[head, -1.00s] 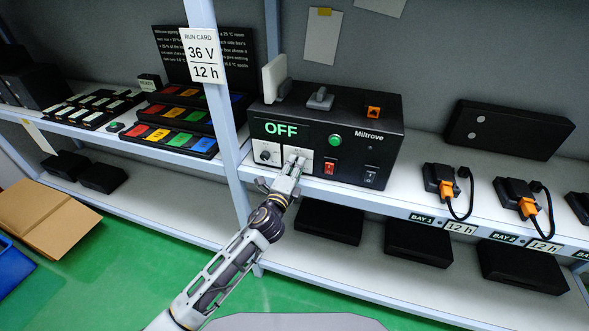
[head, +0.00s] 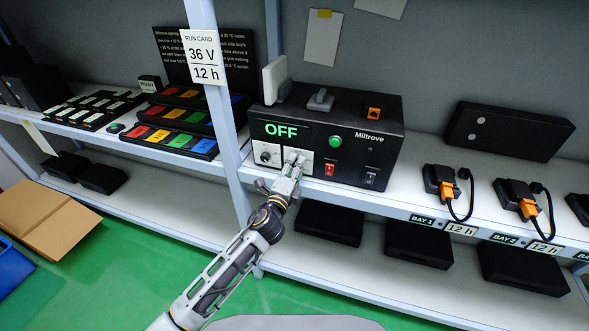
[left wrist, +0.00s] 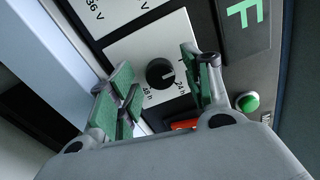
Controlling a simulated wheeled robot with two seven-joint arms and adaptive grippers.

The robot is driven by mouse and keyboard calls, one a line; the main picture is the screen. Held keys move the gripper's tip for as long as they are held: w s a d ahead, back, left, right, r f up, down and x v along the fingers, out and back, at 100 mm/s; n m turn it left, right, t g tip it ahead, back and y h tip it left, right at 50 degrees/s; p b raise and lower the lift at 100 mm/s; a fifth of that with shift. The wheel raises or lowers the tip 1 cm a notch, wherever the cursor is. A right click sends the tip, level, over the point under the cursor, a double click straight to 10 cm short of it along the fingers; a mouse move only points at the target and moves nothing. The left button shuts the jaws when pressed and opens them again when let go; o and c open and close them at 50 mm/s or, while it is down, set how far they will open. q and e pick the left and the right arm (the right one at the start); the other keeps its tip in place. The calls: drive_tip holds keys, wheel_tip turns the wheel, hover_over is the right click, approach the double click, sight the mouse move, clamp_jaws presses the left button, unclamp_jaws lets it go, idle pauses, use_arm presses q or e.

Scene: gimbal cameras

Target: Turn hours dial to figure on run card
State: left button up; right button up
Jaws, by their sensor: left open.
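The run card (head: 203,58) on the shelf post reads 36 V and 12 h. The black Miltrove unit (head: 350,140) stands on the shelf and its display (head: 281,130) reads OFF. My left gripper (head: 292,160) is at its right white dial panel and covers much of it. In the left wrist view, the black hours dial (left wrist: 160,73) sits between the spread fingers of my open left gripper (left wrist: 157,66). Labels 24 h and 48 h show beside the dial; other hour labels are hidden or out of view. I cannot tell the dial's exact setting. My right gripper is not in view.
Another dial (head: 265,157) sits just left of my gripper. A green button (head: 335,140), a red switch (head: 329,169) and a dark switch (head: 370,178) are to the right. The shelf post (head: 222,120) stands close on the left.

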use_arm(q)
drive_tip(key=v, duration=1.2)
idle(0.5)
drive_tip(key=shift+d+n, duration=0.1)
drive_tip(key=shift+n, duration=0.2)
idle(0.4)
